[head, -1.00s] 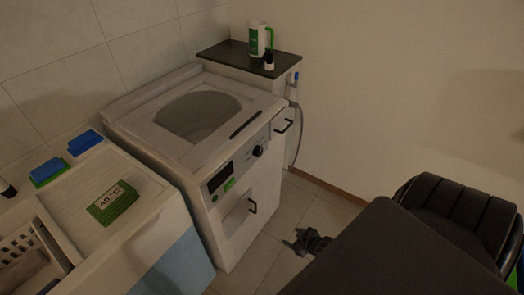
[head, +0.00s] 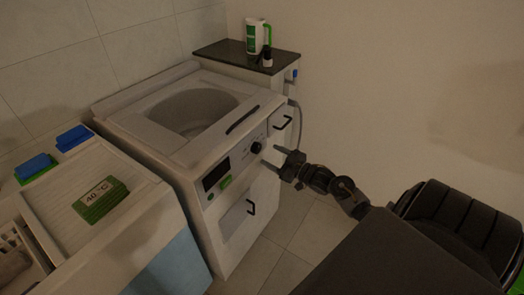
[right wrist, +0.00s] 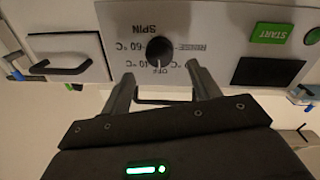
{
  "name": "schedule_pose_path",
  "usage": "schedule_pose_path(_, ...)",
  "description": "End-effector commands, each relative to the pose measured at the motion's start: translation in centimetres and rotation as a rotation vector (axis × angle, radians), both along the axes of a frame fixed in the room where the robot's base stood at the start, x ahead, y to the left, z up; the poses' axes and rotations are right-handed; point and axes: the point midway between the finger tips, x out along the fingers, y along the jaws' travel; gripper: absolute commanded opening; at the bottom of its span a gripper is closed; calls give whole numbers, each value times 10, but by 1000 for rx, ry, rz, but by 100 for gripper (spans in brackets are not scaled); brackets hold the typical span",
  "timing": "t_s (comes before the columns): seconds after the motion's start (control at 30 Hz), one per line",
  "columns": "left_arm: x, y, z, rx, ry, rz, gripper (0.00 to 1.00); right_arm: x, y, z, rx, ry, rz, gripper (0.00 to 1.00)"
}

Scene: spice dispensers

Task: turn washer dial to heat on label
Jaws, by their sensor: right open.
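The washer (head: 165,135) stands left of centre in the head view. Its black dial (head: 256,148) is on the front panel and also shows in the right wrist view (right wrist: 159,49), upside down, with its pale mark by OFF. Printed settings around it include 40 °C, 60 °C, RINSE and SPIN. A green label (head: 100,200) reading 40 °C lies on the white unit at left. My right gripper (head: 271,156) is open and empty, just in front of the dial. In the right wrist view its fingers (right wrist: 160,74) are spread on either side below the dial, apart from it.
Beside the dial are a dark display (right wrist: 268,71) and a green START button (right wrist: 271,33). Black handles (head: 251,207) stick out of the front. A bottle (head: 257,37) stands on the dark shelf behind. Blue items (head: 74,137) lie at left.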

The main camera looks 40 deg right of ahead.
Motion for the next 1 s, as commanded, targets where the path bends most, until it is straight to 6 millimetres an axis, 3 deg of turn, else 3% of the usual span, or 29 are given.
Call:
schedule_pose_path(0.1,-3,-2,2,-2,5,0,0,22,5,1,2,-2,-1,62)
schedule_pose_path(0.3,-4,-3,3,-5,6,0,0,45,11,0,2,1,-1,62)
schedule_pose_path(0.7,1,-5,3,-8,-1,0,0,53,13,-1,0,2,0,62)
schedule_pose_path(1.0,2,-6,3,-7,-5,0,0,52,13,-1,1,2,0,24)
